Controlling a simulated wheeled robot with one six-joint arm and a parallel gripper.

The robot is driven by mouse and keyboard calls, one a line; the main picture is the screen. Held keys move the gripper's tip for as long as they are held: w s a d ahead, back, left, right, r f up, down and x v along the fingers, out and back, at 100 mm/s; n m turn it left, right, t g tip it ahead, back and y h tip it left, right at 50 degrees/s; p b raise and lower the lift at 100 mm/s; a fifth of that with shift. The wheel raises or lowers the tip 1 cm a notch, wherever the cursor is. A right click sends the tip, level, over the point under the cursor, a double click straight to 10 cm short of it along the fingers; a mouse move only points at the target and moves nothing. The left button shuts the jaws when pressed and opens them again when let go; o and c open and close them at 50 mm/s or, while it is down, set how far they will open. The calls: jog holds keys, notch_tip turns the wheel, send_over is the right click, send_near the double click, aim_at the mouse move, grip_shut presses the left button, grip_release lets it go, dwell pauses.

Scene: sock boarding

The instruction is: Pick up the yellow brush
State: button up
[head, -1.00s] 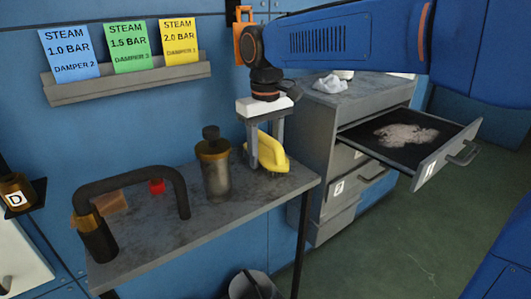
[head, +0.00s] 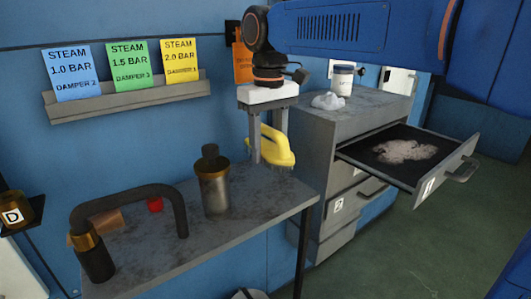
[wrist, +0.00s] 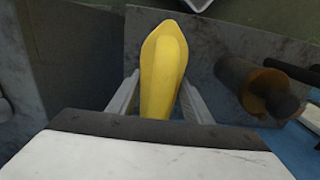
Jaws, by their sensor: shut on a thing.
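The yellow brush (head: 275,146) is between the fingers of my gripper (head: 268,150) in the head view, above the right end of the grey table (head: 250,202). Its dark bristles hang below the yellow body. In the wrist view the yellow brush (wrist: 163,75) runs lengthwise between the two grey fingers (wrist: 160,105), which are shut on its sides. Part of the brush is hidden behind a finger in the head view.
A dark metal canister (head: 213,185) stands left of the brush. A black curved pipe (head: 130,195), a red object (head: 155,204) and a brown block (head: 103,221) are farther left. A grey cabinet (head: 330,140) with an open top drawer (head: 373,163) stands at right.

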jog(key=s+d, duration=1)
jog(key=s, duration=0.5)
jog(key=shift+s+d, duration=0.15)
jog(key=shift+s, duration=0.05)
